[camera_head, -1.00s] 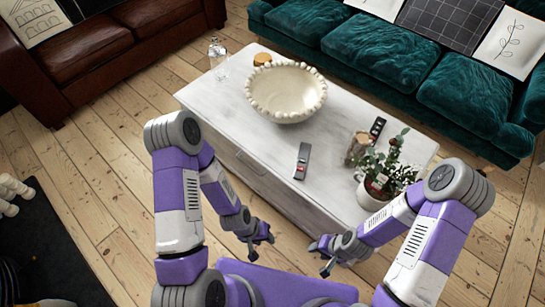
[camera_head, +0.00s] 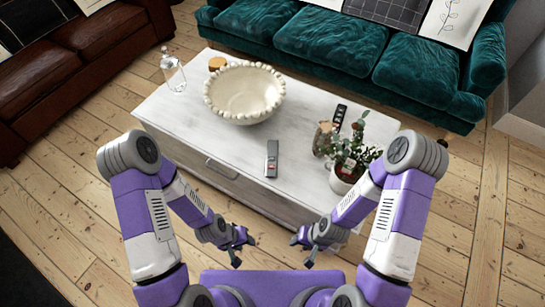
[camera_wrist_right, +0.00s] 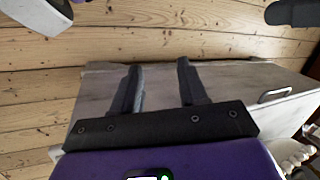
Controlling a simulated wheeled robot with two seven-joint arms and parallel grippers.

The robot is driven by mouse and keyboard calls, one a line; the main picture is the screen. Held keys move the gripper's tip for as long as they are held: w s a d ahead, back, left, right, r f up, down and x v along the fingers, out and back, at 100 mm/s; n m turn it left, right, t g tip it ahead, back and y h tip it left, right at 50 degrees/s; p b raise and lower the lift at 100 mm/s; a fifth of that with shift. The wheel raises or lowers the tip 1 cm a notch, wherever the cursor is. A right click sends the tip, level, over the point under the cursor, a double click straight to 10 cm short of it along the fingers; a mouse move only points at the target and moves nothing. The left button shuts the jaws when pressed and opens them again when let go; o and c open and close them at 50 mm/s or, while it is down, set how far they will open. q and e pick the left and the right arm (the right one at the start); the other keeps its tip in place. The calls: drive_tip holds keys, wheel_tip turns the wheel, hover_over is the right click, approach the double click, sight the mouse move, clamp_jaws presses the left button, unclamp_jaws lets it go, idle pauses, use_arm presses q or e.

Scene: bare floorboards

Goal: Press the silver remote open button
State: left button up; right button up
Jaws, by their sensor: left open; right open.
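A second, black remote (camera_head: 338,117) lies farther back on the right of the table. My left gripper (camera_head: 241,250) is open and empty, in front of the table and below the silver remote in the picture. My right gripper (camera_head: 302,250) is open and empty, also in front of the table. In the right wrist view its two fingers (camera_wrist_right: 158,80) stand apart with nothing between them, and no remote shows there.
A white beaded bowl (camera_head: 243,95), a glass bottle (camera_head: 173,72) and a wooden-lidded jar (camera_head: 217,64) stand toward the table's left and back. A potted plant (camera_head: 350,160) and a candle-like jar (camera_head: 322,138) stand right of the silver remote. A green sofa (camera_head: 330,45) is behind.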

idle(0.4)
clamp_jaws()
idle(1.5)
